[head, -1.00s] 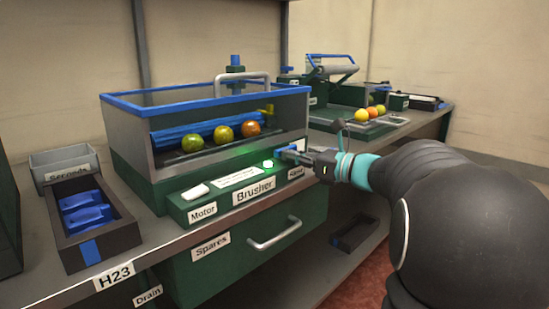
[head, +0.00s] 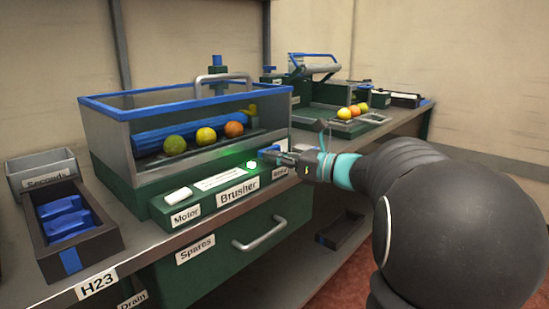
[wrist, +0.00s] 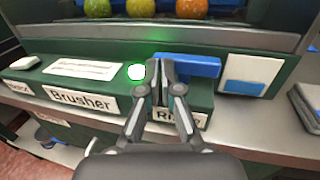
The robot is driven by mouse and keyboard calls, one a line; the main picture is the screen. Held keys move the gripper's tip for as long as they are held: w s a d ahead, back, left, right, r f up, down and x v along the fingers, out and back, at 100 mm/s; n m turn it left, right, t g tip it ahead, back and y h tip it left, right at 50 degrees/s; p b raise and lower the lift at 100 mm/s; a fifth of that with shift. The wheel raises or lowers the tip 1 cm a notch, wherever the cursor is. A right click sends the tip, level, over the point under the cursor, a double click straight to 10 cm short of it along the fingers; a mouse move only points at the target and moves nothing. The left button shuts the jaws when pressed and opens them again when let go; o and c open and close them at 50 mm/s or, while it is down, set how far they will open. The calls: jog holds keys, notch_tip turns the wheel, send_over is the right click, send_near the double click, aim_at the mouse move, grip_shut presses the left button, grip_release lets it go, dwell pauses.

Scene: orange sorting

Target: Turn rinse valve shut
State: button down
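The rinse valve's blue lever handle (wrist: 190,67) lies sideways across the green Brusher panel, above a label partly hidden by my fingers. It also shows in the head view (head: 269,152), just past my fingertips. My gripper (wrist: 161,72) has its fingertips close together, over the left end of the handle. In the head view my gripper (head: 290,158) reaches in from the right. I see nothing clearly clamped between the fingers; whether they touch the handle is hard to tell.
A lit green button (wrist: 137,71) sits just left of my fingers. A white Motor switch (head: 178,194) is farther left. Behind stands the brusher tank (head: 115,141) with three fruits (head: 206,136). A drawer handle (head: 260,235) sticks out below. A dark tray (head: 98,243) stands at left.

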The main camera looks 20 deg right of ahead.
jog(key=shift+s+a, duration=0.15)
jog(key=shift+s, duration=0.15)
jog(key=s+a+v, duration=0.2)
jog(key=v, duration=1.1)
jog(key=s+a+f+n+g+h, duration=0.2)
jog(key=s+a+f+n+g, duration=0.2)
jog(key=a+f+n, duration=0.3)
jog(key=s+a+f+n+g+h, duration=0.2)
jog(key=s+a+f+n+g, duration=0.25)
jog(key=a, duration=0.45)
jog(key=s+d+f+n+h, duration=0.1)
jog(key=s+f+n+h, duration=0.6)
jog(key=n, duration=0.9)
jog(key=s+h, duration=0.1)
jog(key=s, duration=0.2)
jog(key=shift+d+t, duration=0.3)
jog(key=shift+t, duration=0.05)
